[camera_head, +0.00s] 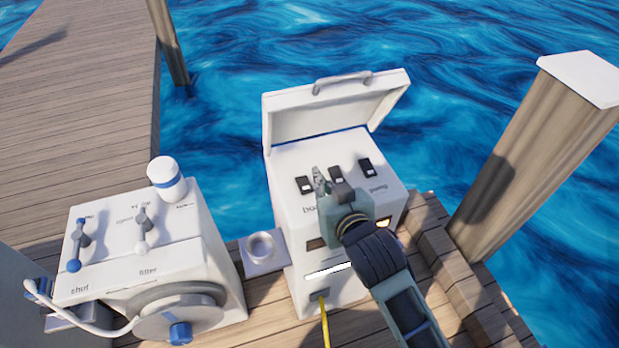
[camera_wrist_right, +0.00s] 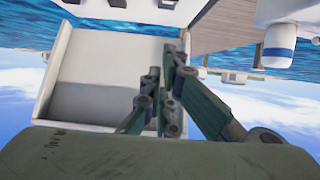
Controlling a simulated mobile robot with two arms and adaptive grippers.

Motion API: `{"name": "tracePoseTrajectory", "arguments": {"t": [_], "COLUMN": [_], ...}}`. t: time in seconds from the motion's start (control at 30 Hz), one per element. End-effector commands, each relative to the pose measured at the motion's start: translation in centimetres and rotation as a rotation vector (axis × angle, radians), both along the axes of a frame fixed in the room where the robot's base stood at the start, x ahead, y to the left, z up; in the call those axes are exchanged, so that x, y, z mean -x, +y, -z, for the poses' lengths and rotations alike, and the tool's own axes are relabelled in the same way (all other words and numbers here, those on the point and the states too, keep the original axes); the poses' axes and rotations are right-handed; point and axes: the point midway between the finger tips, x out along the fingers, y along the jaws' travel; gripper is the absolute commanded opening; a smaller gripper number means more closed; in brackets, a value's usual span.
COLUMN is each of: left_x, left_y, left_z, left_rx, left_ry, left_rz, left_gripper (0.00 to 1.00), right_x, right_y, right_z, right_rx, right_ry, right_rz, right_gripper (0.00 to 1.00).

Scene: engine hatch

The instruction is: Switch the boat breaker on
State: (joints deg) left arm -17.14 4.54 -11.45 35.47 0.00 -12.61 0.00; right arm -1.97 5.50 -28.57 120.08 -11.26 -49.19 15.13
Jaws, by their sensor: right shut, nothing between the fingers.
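A white breaker box (camera_head: 290,235) stands on the dock with its lid (camera_head: 335,105) raised. Its sloped top carries three black rocker switches: a left one (camera_head: 304,185), a middle one (camera_head: 337,173) and a right one (camera_head: 367,167). The label below the left switch is partly hidden by my gripper; the right one reads "pump". My right gripper (camera_head: 320,180) is shut and empty, its fingertips just right of the left switch; I cannot tell if they touch. The right wrist view shows its fingers (camera_wrist_right: 165,95) before the pale open lid (camera_wrist_right: 105,80). My left gripper is not in view.
A white unit (camera_head: 140,255) with two levers, a hose and a round filter stands at left. A blue-banded white cylinder (camera_head: 167,178) sits at its back corner. A wooden post (camera_head: 540,150) rises at right. A yellow cable (camera_head: 325,325) hangs in front. Water lies behind.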

Motion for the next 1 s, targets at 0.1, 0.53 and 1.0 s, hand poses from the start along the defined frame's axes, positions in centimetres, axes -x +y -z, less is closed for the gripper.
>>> {"name": "tracePoseTrajectory", "arguments": {"t": [0.1, 0.53, 1.0], "left_x": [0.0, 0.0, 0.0], "left_y": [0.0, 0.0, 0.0], "left_z": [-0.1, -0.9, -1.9], "left_rx": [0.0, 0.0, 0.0], "left_ry": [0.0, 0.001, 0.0], "left_rz": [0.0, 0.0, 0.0], "left_gripper": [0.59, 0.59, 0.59], "right_x": [-0.2, -5.6, -8.4], "right_y": [0.1, 1.8, 2.7], "right_z": [0.1, 2.3, 6.9], "right_rx": [0.0, 0.002, 0.002], "right_ry": [0.001, 0.001, 0.003], "right_rz": [0.0, 0.001, 0.001], "right_gripper": [0.0, 0.0, 0.0]}}
